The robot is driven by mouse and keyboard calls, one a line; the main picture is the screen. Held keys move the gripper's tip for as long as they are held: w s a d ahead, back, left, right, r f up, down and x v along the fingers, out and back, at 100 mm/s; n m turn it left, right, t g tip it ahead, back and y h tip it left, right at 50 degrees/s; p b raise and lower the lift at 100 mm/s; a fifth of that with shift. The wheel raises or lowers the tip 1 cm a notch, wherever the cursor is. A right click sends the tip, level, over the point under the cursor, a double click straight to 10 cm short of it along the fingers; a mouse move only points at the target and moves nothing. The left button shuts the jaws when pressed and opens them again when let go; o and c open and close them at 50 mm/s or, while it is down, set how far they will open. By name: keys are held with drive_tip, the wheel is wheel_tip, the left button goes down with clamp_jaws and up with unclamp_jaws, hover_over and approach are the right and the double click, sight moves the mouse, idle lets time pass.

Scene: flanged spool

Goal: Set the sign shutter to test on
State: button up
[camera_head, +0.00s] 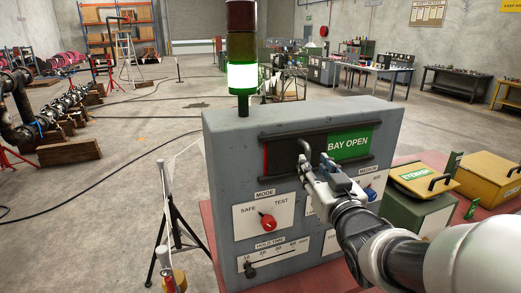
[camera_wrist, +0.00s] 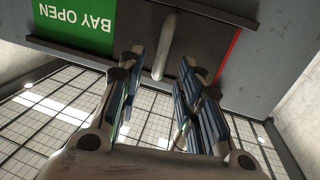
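The sign shutter (camera_head: 283,157) is a dark panel in a black-railed window high on the grey control box (camera_head: 225,165). It covers the left part of the sign; a thin red strip shows at its left edge. The green BAY OPEN panel (camera_head: 349,144) shows on the right. In the wrist view, which is upside down, the shutter (camera_wrist: 202,38) carries a pale rounded handle (camera_wrist: 165,45). My gripper (camera_head: 306,171) is in front of the shutter. In the wrist view my gripper (camera_wrist: 163,68) is open, with the handle's end between the fingertips, not visibly clamped.
Below the window are a red MODE knob (camera_head: 267,221) with SAFE and TEST marks and a HOLD TIME slider (camera_head: 251,270). A lit green stack light (camera_head: 242,78) stands on top. My arm hides part of the lower right front. A black tripod (camera_head: 172,225) stands at left.

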sight(309, 159)
drive_tip(key=w, duration=0.5)
drive_tip(key=shift+w+a, duration=0.35)
drive_tip(key=shift+w, duration=0.05)
drive_tip(key=shift+c, duration=0.3)
clamp_jaws()
